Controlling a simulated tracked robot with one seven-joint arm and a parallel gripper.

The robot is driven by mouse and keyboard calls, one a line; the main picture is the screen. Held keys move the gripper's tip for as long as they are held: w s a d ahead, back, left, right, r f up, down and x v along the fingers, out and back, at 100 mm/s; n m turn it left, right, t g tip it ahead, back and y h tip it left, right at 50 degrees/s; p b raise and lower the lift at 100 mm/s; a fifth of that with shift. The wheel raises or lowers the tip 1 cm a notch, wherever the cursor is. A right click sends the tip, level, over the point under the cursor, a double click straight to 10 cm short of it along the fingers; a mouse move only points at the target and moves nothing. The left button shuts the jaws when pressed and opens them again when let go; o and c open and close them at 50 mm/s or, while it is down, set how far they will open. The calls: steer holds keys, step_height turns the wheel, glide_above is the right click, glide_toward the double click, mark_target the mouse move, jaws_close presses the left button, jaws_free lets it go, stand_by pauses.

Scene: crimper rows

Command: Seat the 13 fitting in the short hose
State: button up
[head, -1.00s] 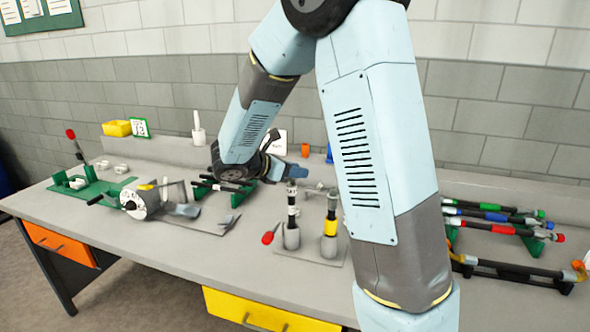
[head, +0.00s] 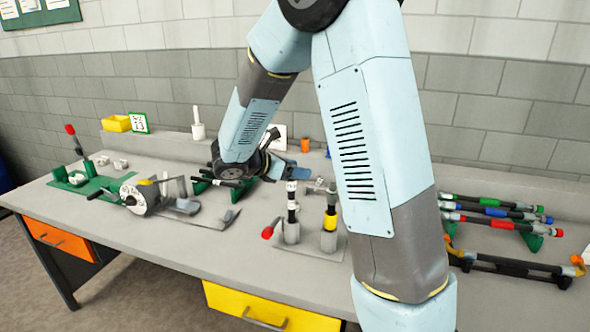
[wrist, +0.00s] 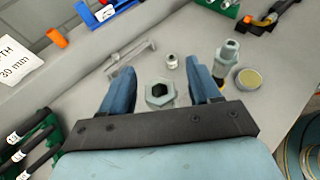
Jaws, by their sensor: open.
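My gripper (wrist: 160,68) is open and empty; its two blue fingers point over the bench. It also shows in the head view (head: 298,172), partly behind my arm. In the wrist view a grey hex fitting (wrist: 159,94) lies between the fingers, apart from both. A smaller grey fitting (wrist: 171,61) is just beyond the fingertips. A taller grey fitting (wrist: 227,55) stands right of the right finger. In the head view two dark hoses stand upright in grey holders, one with a white label (head: 291,196), one with a yellow band (head: 330,222). I cannot read which is 13.
A round crimper (head: 140,194) and a green stand (head: 95,188) are at left. Racks of coloured hoses (head: 490,212) lie at right. A red-tipped part (head: 268,232) leans by the holders. A white card (wrist: 17,62) shows at left. The bench front is clear.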

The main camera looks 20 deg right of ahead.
steer(key=v, duration=1.3)
steer(key=shift+a, duration=0.4)
steer(key=s+d+r+m+y, duration=0.2)
steer(key=s+d+m+y, duration=0.1)
steer(key=s+m, duration=0.4)
steer(key=s+d+r+m+t+y, duration=0.1)
steer(key=s+d+r+m+y, duration=0.1)
steer(key=s+d+m+y, duration=0.2)
steer(key=s+d+r+m+y, duration=0.2)
steer(key=s+d+m+y, duration=0.2)
steer(key=s+m, duration=0.6)
steer(key=shift+s+t+y, duration=0.3)
steer(key=shift+s+y, duration=0.6)
steer(key=shift+s, duration=1.1)
steer(key=shift+r, duration=0.1)
